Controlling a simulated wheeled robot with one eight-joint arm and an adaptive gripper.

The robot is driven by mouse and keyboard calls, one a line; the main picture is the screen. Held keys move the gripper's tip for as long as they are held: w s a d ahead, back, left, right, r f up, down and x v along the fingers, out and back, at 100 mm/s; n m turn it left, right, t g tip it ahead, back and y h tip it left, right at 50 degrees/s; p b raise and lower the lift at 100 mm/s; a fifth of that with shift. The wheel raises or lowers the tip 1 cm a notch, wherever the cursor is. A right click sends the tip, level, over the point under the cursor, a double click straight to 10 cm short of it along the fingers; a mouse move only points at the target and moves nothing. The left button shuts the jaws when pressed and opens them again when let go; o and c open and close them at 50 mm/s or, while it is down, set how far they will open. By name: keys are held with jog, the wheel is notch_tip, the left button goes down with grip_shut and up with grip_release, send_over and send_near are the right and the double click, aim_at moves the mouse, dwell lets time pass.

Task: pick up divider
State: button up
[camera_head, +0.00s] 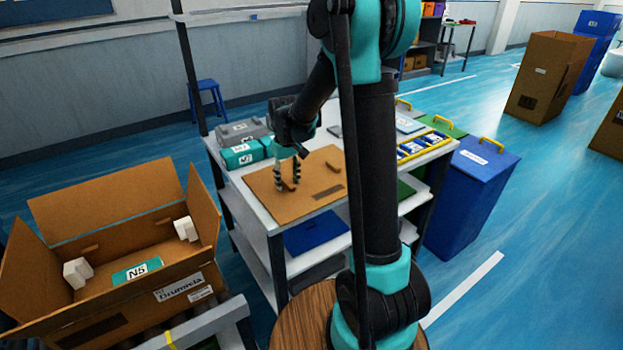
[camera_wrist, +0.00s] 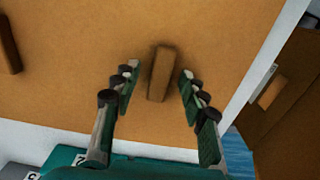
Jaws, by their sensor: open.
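The divider is a flat brown cardboard sheet (camera_head: 262,182) lying on the white table. In the wrist view the sheet (camera_wrist: 90,50) fills most of the picture, with a raised brown block handle (camera_wrist: 161,74) on it and a second block (camera_wrist: 9,46) at the left edge. My gripper (camera_head: 288,187) points down over the sheet. In the wrist view my gripper (camera_wrist: 158,76) is open, with one finger on each side of the nearer block and visible gaps on both sides. I cannot tell how high the fingertips are above the sheet.
Teal and grey boxes (camera_head: 241,154) stand beside the sheet on the table's left. Blue-and-white packs (camera_head: 424,146) lie at the right. An open cardboard box (camera_head: 120,260) with white blocks and a teal N5 pack stands at lower left. A blue bin (camera_head: 470,195) stands right.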

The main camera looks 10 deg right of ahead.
grip_shut()
jog(key=shift+r, duration=0.1)
dwell(0.3)
